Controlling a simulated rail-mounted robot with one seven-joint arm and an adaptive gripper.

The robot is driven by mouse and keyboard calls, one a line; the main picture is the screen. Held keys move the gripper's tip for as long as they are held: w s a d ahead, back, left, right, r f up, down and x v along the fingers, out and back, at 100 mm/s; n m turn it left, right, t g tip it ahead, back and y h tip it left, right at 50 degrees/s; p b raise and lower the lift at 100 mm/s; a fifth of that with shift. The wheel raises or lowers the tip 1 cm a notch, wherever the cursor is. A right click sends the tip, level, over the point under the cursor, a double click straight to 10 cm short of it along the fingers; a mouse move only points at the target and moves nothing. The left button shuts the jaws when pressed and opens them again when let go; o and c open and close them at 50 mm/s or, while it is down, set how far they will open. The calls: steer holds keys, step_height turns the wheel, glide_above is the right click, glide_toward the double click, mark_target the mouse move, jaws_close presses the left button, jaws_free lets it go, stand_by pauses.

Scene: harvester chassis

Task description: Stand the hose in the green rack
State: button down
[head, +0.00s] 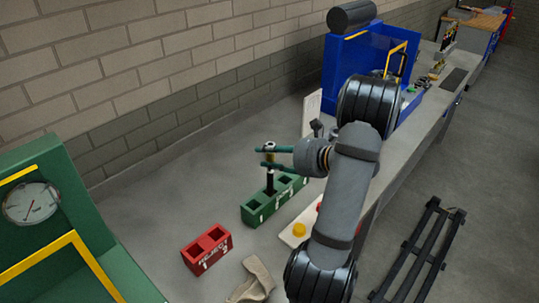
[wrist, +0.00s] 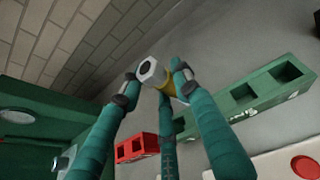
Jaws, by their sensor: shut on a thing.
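The hose (head: 270,181) is a dark upright tube with a pale hex fitting and a yellow band at its top. My gripper (head: 268,157) is shut on it near the top. In the wrist view the hex end (wrist: 151,70) faces the camera between my fingers (wrist: 154,86). The green rack (head: 262,213) is a long block with square openings; it also shows in the wrist view (wrist: 264,105). In the head view the hose's lower end meets the rack's middle opening. I cannot tell how deep it sits or whether it touches the bottom.
A red reject box (head: 208,250) with two openings stands front left of the rack. A beige cloth-like item (head: 254,279) lies near the front. A pale panel with a yellow button (head: 299,230) is right of the rack. A green gauge housing (head: 60,235) stands at left.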

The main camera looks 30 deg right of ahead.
steer(key=c, duration=1.2)
jaws_free()
steer(key=v, duration=1.2)
steer(key=shift+w, duration=0.1)
steer(key=x, duration=1.1)
steer(key=shift+w+a+f, duration=0.2)
steer(key=shift+w, duration=0.05)
steer(key=shift+r+p, duration=0.35)
